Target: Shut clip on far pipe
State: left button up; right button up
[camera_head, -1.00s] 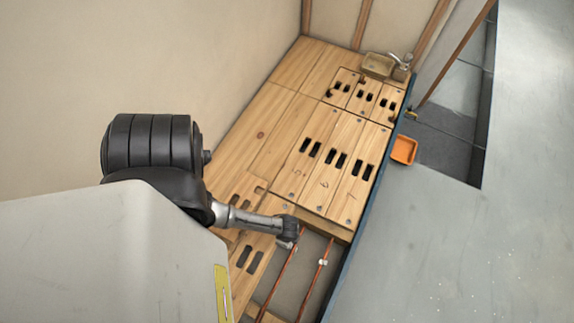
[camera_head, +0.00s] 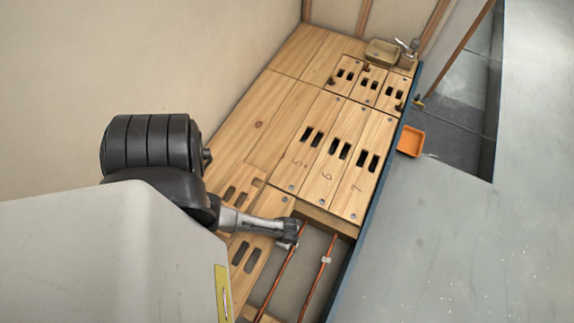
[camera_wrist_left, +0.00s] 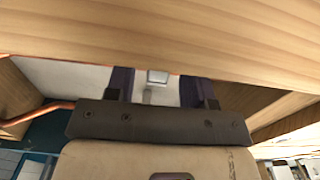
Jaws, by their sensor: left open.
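Two copper pipes run along the open floor bay in the head view, a left one (camera_head: 285,270) and a right one (camera_head: 318,277). A small white clip (camera_head: 326,260) sits on the right pipe; whether it is open or shut is too small to tell. My left gripper (camera_head: 291,236) is at the bay's upper left corner, by the left pipe. In the left wrist view its two dark fingers (camera_wrist_left: 158,88) are apart, with a small pale clip-like piece (camera_wrist_left: 158,76) seen between them. A copper pipe (camera_wrist_left: 42,113) shows at the left. My right gripper is not in view.
A wooden board edge (camera_wrist_left: 160,35) crosses close in front of the left wrist camera. Slotted floorboards (camera_head: 322,180) lie beyond the bay. An orange tray (camera_head: 411,141) is on the grey floor at the right, and a tan box (camera_head: 382,52) stands at the back.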

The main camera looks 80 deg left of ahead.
pick_arm(q)
jog(key=shift+f, duration=0.15)
jog(key=shift+c, duration=0.2)
grip_shut()
dwell(0.3)
